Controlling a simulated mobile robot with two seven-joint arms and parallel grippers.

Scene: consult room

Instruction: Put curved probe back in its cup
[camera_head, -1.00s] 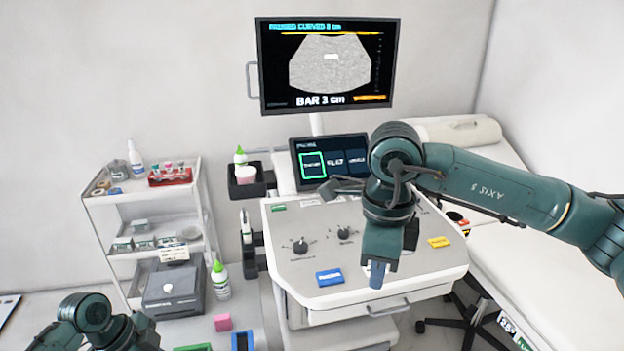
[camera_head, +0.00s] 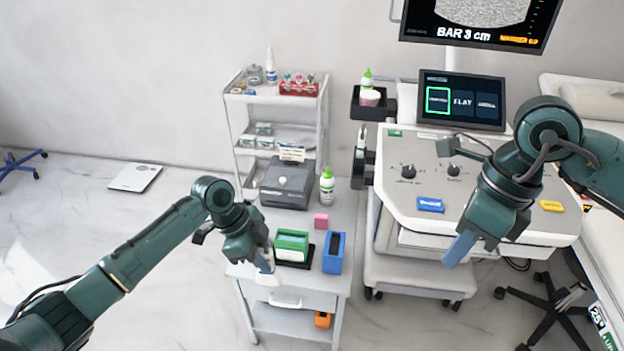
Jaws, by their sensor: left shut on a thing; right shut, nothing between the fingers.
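My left gripper (camera_head: 266,262) is at the front left of the small side table, shut on a pale object (camera_head: 268,279), which looks like the curved probe. The fingers and arm hide much of it. Just right of it stands a green holder (camera_head: 292,245) on a black base, and beside that a blue open-topped cup (camera_head: 333,252). I cannot tell from labels which cup belongs to the curved probe. My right gripper (camera_head: 460,247) is shut and empty, above the front edge of the ultrasound cart (camera_head: 520,215).
A pink block (camera_head: 321,220), a grey box (camera_head: 287,185) and a green-capped bottle (camera_head: 327,186) stand behind the holders. A slim white probe (camera_head: 361,137) sits in a holder on the cart's left side.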

